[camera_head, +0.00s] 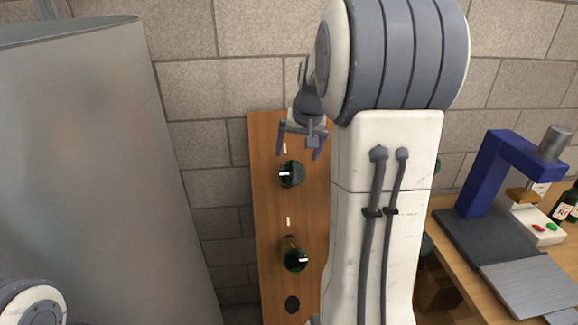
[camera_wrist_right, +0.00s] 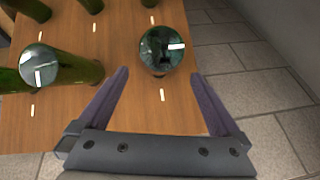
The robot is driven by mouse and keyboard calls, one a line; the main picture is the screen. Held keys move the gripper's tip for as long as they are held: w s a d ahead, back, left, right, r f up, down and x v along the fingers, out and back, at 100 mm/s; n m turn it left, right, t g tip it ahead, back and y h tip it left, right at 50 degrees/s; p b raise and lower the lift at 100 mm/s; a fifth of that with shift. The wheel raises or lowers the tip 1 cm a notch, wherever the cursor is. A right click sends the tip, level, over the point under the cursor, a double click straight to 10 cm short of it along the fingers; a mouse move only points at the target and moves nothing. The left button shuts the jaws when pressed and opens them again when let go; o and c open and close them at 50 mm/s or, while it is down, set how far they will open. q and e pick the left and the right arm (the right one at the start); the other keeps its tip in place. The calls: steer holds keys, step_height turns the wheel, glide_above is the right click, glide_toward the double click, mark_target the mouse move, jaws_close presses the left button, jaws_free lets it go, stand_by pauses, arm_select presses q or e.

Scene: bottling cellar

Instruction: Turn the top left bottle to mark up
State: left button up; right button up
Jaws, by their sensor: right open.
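The top left bottle (camera_head: 291,174) is dark green and sits in the wooden rack board (camera_head: 267,215) with its round base facing out. Its white mark points left in the head view. In the right wrist view the same bottle (camera_wrist_right: 157,62) shows its mark on the right side. A short white line on the board (camera_head: 285,148) is just above it. My right gripper (camera_head: 300,155) is open and empty just above this bottle; in the wrist view (camera_wrist_right: 160,75) its fingertips are apart, near either side of the base. My left gripper is out of view.
A lower bottle (camera_head: 295,260) has its mark pointing right, above an empty hole (camera_head: 292,304). Several other bottles show in the wrist view. A large metal tank (camera_head: 90,170) stands left. A workbench with a blue press (camera_head: 487,172) is right. My right arm hides the rack's right part.

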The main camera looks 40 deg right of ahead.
mark_target(293, 174)
steer(key=p+x, duration=0.2)
steer(key=x, duration=0.8)
steer(key=shift+a, duration=0.1)
steer(key=c, duration=1.1)
steer(key=shift+o, duration=0.2)
steer(key=shift+f+m+b, duration=0.15)
steer(key=shift+m+b, duration=0.15)
steer(key=shift+b, duration=0.4)
steer(key=m+t+b, duration=0.2)
steer(key=m+b, duration=0.2)
steer(key=b, duration=0.2)
steer(key=m+t+y+b, duration=0.1)
steer(key=m+t+b, duration=0.1)
steer(key=m+b, duration=0.2)
steer(key=m+t+y+b, duration=0.1)
steer(key=m+t+b, duration=0.2)
steer(key=b, duration=0.7)
steer(key=shift+s+f+m, duration=0.25)
steer(key=shift+s+m, duration=0.1)
steer(key=shift+m, duration=0.55)
steer(key=shift+r+m+t+b, duration=0.15)
steer(key=shift+m+t+b, duration=0.25)
steer(key=shift+m+b, duration=0.75)
steer(key=o, duration=1.1)
steer(key=shift+c, duration=0.2)
